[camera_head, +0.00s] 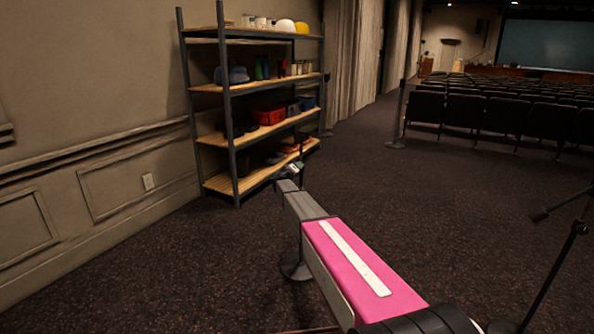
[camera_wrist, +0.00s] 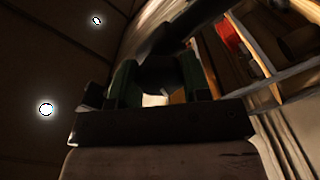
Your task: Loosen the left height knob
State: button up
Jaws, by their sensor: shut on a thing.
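My gripper (camera_head: 289,172) is at the far end of my outstretched grey and pink arm, in front of the shelf. In the wrist view its two green fingers (camera_wrist: 160,78) are shut on a dark rounded piece, which looks like the left height knob (camera_wrist: 160,72). A dark bar (camera_wrist: 205,18) runs from there toward the upper right. In the head view a thin black stand rises beside my gripper from a round base (camera_head: 294,268), partly hidden by my arm. The knob itself is too small and dark to make out in the head view.
A metal shelf (camera_head: 233,110) with several bins and tools stands behind my gripper, against the left wall. Rows of seats (camera_head: 505,112) fill the back right. The carpet between is clear.

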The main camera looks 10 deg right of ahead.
jog(key=shift+n, duration=2)
jog(key=o, duration=0.9)
jog(key=shift+a, duration=0.1)
jog(key=v, duration=1)
jog(key=shift+s+a, duration=0.2)
jog(key=shift+s, duration=0.1)
